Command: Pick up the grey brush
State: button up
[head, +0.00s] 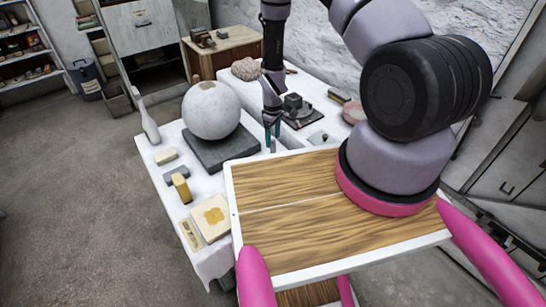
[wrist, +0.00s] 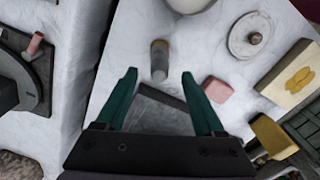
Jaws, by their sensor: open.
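My gripper (wrist: 160,75) is open, with green fingertips and nothing between them; it also shows in the head view (head: 272,128), pointing down over the cloth-covered table. In the wrist view, an upright grey cylinder with a brownish end (wrist: 159,62) stands just beyond the fingertips, roughly centred between them. It may be the grey brush, but I cannot tell for sure. A dark grey flat slab (wrist: 162,112) shows between the fingers, nearer the camera. In the head view, the arm hides part of the table.
A large plaster sphere (head: 211,110) sits on a dark slab (head: 222,150) left of the gripper. A yellow-topped board (head: 212,216) and small blocks lie along the front left. In the wrist view, a pink block (wrist: 217,90) and white disc (wrist: 249,36) lie to the right.

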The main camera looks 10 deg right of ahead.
aim_at(273, 147)
jog(key=shift+f, duration=2.8)
grip_shut()
